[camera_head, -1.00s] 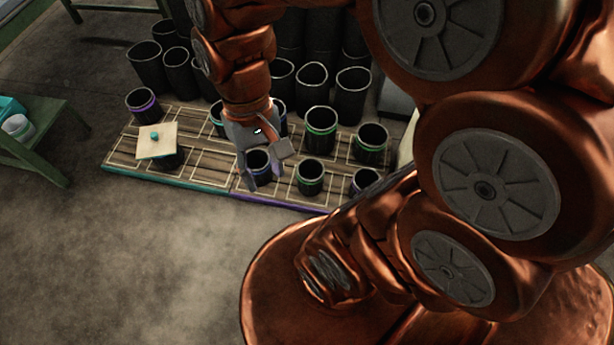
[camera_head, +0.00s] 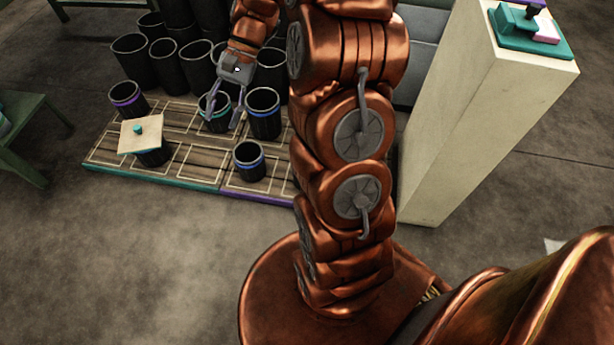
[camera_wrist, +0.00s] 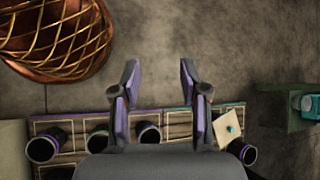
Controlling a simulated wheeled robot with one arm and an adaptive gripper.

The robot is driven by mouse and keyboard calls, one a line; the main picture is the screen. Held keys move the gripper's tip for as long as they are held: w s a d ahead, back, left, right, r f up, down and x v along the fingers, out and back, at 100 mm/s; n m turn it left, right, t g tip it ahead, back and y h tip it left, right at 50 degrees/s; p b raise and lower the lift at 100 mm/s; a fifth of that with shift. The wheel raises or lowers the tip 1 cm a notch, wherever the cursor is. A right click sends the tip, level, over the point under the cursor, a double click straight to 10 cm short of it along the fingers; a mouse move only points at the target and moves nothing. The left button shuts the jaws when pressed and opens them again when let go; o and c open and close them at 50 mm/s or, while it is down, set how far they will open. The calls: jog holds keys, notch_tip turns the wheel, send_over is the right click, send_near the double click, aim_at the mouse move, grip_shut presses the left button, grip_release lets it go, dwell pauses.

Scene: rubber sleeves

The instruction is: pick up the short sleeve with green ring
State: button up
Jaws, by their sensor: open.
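A black sleeve with a green ring (camera_head: 217,124) stands on the slatted pallet in the head view, partly covered by my gripper. My gripper (camera_head: 223,119) is open and points down, its two fingers on either side of this sleeve's picture. Whether they touch it I cannot tell. A blue-ringed sleeve (camera_head: 264,124) stands close to the right of the fingers. Another blue-ringed sleeve (camera_head: 250,168) stands in front.
A purple-ringed sleeve (camera_head: 127,101) and a sleeve under a square board (camera_head: 141,134) stand at left on the pallet (camera_head: 190,172). Tall dark sleeves (camera_head: 168,65) crowd behind. A pale pillar (camera_head: 470,120) rises at right. My arm hides the pallet's right part.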

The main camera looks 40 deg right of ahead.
jog(key=w+d+f+m+t+y+b, duration=0.1)
jog(key=w+d+f+m+t+b, duration=0.15)
jog(key=d+f, duration=0.45)
jog(key=w+d+f+m+t+y+b, duration=0.1)
jog(key=w+d+f+m+b, duration=0.25)
jog(key=f, duration=0.55)
jog(key=w+d+f+m+t+y+b, duration=0.15)
jog(key=d+f+b, duration=0.25)
jog(key=d+f, duration=0.45)
jog(key=s+d+f+m+t+b, duration=0.2)
jog(key=s+d+f+m+b, duration=0.15)
jog(key=d+f, duration=0.45)
jog(key=s+d+f+m+t+h+b, duration=0.1)
jog(key=s+d+f+m+t+b, duration=0.25)
jog(key=f, duration=0.85)
jog(key=s+d+f+m+b, duration=0.25)
jog(key=s+d+f, duration=0.35)
jog(key=f, duration=0.3)
jog(key=shift+n, duration=0.5)
jog(key=shift+b+x, duration=1.85)
jog(key=shift+x, duration=4.3)
jog(key=shift+d+f, duration=0.15)
jog(key=shift+f, duration=0.05)
grip_shut()
